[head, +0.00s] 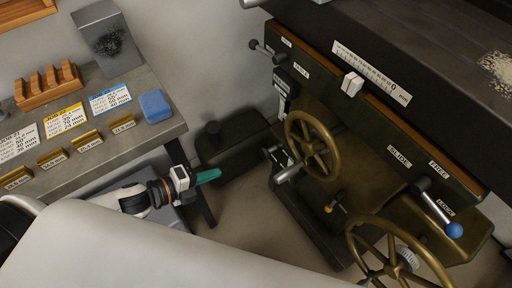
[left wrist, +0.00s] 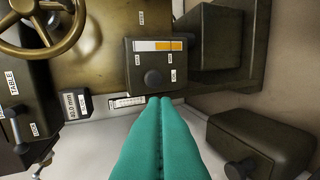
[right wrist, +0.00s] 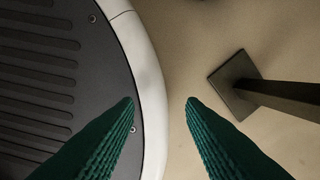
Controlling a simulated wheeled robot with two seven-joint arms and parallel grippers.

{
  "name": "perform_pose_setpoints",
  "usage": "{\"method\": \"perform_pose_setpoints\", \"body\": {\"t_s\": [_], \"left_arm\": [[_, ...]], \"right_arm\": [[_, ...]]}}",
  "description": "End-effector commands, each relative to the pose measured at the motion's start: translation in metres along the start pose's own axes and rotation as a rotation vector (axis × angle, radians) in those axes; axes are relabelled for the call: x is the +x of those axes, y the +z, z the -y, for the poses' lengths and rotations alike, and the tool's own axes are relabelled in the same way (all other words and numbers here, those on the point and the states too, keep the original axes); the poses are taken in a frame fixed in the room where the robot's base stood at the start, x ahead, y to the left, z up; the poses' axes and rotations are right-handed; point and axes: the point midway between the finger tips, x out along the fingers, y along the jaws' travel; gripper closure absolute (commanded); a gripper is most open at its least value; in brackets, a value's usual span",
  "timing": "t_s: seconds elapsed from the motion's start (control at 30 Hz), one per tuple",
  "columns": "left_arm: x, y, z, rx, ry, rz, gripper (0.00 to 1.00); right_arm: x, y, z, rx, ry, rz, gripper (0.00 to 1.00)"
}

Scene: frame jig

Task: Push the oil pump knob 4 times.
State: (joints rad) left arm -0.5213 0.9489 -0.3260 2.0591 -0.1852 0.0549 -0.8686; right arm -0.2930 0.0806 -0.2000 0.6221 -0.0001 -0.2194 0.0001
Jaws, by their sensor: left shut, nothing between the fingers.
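In the left wrist view a dark box (left wrist: 142,53) on the machine carries a white-and-orange strip, small labels too small to read and a round dark knob (left wrist: 152,77); this looks like the oil pump knob. My left gripper (left wrist: 160,101) is shut and empty, its teal fingertips just below the knob in that picture; a gap or contact cannot be told. In the head view the left gripper (head: 218,174) points right toward the machine, over the floor. I cannot pick out the knob there. My right gripper (right wrist: 160,102) is open and empty in the right wrist view.
The machine has a brass handwheel (head: 313,145), a second handwheel (head: 396,270) and a blue-tipped lever (head: 454,230). A low dark box with a knob (head: 212,128) stands between machine and bench (head: 165,117). A blue block (head: 155,105) lies on the bench.

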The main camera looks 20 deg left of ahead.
Motion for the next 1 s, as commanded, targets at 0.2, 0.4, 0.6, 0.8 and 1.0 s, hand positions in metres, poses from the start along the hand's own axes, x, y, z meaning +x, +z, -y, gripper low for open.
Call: {"method": "perform_pose_setpoints", "body": {"t_s": [0.2,0.4,0.6,0.8,1.0], "left_arm": [[-0.003,0.003,0.001,-0.055,-0.006,0.0,1.0],[-0.003,0.003,0.001,-0.052,-0.006,0.0,1.0],[0.006,0.002,0.001,-0.051,-0.004,-0.002,1.0],[0.032,0.001,0.0,-0.05,-0.002,-0.002,1.0],[0.064,0.001,0.0,-0.05,-0.002,-0.002,1.0]], "right_arm": [[-0.001,-0.005,-0.001,0.0,0.002,-0.006,0.64],[-0.001,-0.011,-0.002,0.0,0.003,-0.015,0.64],[0.001,-0.011,-0.002,0.0,0.003,-0.015,0.64],[0.003,-0.009,-0.002,0.0,0.003,-0.013,0.64],[0.004,-0.008,-0.002,0.0,0.003,-0.011,0.64]]}}
